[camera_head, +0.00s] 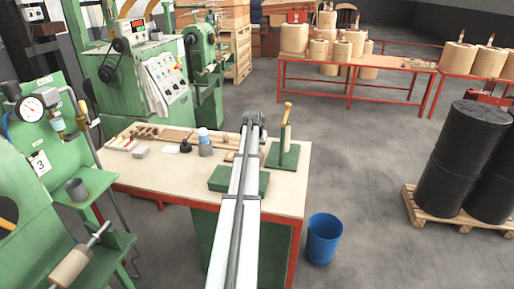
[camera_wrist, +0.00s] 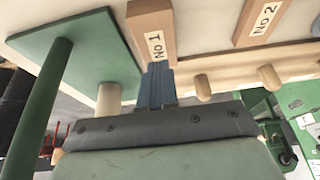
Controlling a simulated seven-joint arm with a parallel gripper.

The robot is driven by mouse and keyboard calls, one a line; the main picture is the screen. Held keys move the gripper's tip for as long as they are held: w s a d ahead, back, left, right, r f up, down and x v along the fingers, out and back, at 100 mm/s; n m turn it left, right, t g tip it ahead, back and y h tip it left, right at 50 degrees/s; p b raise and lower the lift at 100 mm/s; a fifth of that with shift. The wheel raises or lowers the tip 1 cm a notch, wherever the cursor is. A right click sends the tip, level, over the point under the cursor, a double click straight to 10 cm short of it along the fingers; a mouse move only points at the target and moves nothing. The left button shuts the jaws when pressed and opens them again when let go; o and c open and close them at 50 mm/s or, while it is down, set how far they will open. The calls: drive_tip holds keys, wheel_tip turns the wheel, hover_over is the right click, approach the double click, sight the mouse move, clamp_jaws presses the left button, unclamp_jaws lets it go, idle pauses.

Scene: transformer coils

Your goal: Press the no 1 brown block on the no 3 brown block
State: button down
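The no 1 brown block (camera_wrist: 150,20) lies at the top middle of the wrist view, its white label readable, beside a green plate. My gripper (camera_wrist: 156,68) has its blue fingers close together, with no gap or held thing visible between them. The fingertips overlap the labelled end of the no 1 block in the picture; I cannot tell whether they touch it. The no 2 brown block (camera_wrist: 262,18) lies to the right. I cannot make out the no 3 block in either view. In the head view my arm hides part of the worktable (camera_head: 150,173).
A green post stand (camera_head: 284,157) stands right of my arm; its plate (camera_wrist: 85,50) is close to my fingers in the wrist view. Wooden pegs (camera_wrist: 268,77) show nearby. A green box (camera_head: 225,178), a grey-blue container (camera_head: 205,149) and small parts lie left. A blue bin (camera_head: 323,238) stands on the floor.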

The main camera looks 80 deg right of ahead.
drive_tip(key=shift+f, duration=0.9)
idle(1.0)
drive_tip(key=shift+r, duration=0.15)
drive_tip(key=shift+r, duration=2.85)
